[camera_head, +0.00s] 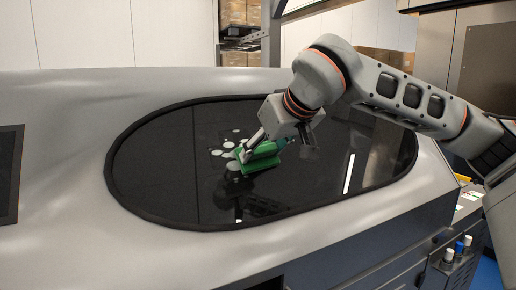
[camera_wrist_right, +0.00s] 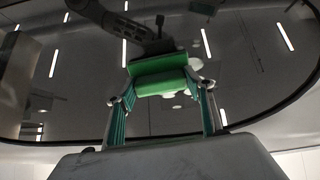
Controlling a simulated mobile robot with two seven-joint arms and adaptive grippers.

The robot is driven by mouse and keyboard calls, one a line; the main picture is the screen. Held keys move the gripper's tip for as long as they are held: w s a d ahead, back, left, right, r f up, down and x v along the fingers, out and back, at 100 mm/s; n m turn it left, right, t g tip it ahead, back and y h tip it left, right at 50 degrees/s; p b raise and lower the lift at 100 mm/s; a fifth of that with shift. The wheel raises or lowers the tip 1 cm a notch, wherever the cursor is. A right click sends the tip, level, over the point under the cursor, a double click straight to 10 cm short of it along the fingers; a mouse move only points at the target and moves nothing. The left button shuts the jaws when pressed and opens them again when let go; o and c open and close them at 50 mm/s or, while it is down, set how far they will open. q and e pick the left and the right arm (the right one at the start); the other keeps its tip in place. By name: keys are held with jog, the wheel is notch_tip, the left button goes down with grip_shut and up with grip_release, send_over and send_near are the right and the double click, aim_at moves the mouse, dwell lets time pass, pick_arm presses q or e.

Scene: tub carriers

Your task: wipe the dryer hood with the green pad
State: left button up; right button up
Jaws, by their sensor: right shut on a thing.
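The dryer hood (camera_head: 60,110) is a large grey sloping casing with a dark, glossy oval window (camera_head: 160,165) in a black rim. The window also fills much of the right wrist view (camera_wrist_right: 75,75). My right gripper (camera_head: 258,152) is shut on the green pad (camera_head: 262,160), over the middle of the window. In the right wrist view the pad (camera_wrist_right: 160,82) sits between the two fingers. The pad appears at the glass, but I cannot tell whether it touches. Several pale round spots (camera_head: 228,145) show on the glass just left of the pad. My left gripper is not in view.
A dark panel (camera_head: 10,172) is at the left edge. Small bottles (camera_head: 458,248) stand in a holder at the lower right, below the hood's edge. Shelves with boxes (camera_head: 240,12) are behind. The left part of the window is clear.

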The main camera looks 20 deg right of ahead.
aim_at(278, 148)
jog(key=shift+d+f+p, duration=0.1)
jog(key=shift+d+p, duration=0.65)
jog(key=shift+d, duration=1.1)
jog(key=shift+w+a+r+p, duration=0.1)
jog(key=shift+w+r+p, duration=0.3)
jog(key=shift+w+r, duration=0.4)
jog(key=shift+s+a, duration=0.15)
jog(key=shift+a, duration=1.8)
jog(key=shift+s+a, duration=0.15)
jog(key=shift+a, duration=4.9)
jog(key=shift+w+r, duration=0.7)
jog(key=shift+r, duration=0.05)
jog(key=shift+w+d, duration=0.2)
jog(key=shift+d, duration=6.85)
jog(key=shift+r, duration=0.1)
jog(key=shift+v, duration=3)
